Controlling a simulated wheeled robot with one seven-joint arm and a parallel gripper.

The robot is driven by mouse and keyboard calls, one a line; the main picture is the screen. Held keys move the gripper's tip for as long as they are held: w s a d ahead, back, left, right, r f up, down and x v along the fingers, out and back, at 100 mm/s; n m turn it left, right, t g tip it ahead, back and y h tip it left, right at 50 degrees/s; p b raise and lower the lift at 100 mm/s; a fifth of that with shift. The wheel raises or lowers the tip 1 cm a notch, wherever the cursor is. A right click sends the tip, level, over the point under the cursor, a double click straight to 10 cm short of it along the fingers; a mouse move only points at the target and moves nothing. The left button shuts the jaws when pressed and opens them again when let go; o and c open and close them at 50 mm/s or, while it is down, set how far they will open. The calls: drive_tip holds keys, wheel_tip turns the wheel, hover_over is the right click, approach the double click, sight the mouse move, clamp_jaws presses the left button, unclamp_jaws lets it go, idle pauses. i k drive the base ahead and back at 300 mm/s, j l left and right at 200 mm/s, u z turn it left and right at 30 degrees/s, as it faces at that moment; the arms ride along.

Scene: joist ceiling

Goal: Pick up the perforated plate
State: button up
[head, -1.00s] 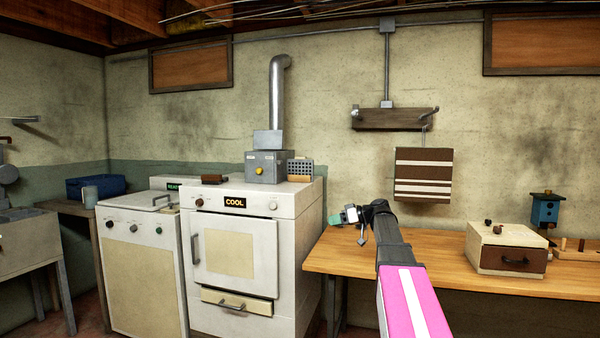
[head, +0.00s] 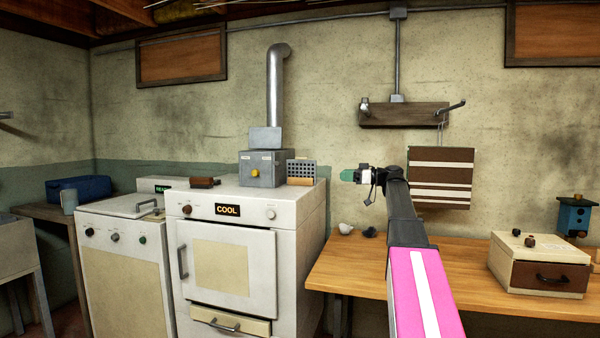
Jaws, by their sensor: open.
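The perforated plate (head: 301,169) is a dark grey panel with a grid of holes and a tan strip along its bottom. It stands upright on top of the white oven (head: 238,259), just right of the grey metal box (head: 263,168). My gripper (head: 349,175) is to the right of the plate, a short way off in the picture, at about the same height. It is open, points left and holds nothing that I can see. The plate is not covered by my arm.
A stovepipe (head: 276,85) rises behind the box. A wooden bench (head: 447,272) at right bears a drawer box (head: 540,264) and small items. A striped cloth (head: 440,177) hangs under a wall rack (head: 404,115).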

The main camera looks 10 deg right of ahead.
sight(299, 167)
drive_tip(key=i, duration=0.9)
